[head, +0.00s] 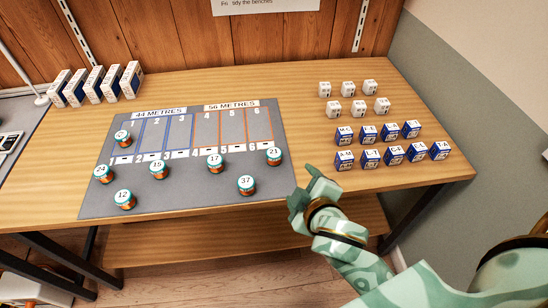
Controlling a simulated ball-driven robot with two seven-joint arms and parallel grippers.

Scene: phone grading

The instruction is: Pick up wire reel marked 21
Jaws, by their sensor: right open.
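The wire reel marked 21 (273,157) stands upright near the right edge of the grey mat (205,202), just in front of column 6. It is a copper-coloured reel with a white and teal top. My right gripper (305,185) is at the table's front edge, right of and nearer than reel 21, apart from it. It is open with nothing seen in it. My left gripper does not show.
Other reels stand on the mat: reel 17 (215,161), reel 37 (247,185), reel 15 (159,169), reel 12 (124,199) and reel 24 (103,174). Blue-and-white boxes (370,157) and white cubes (347,87) stand at right. White boxes (95,85) stand at back left.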

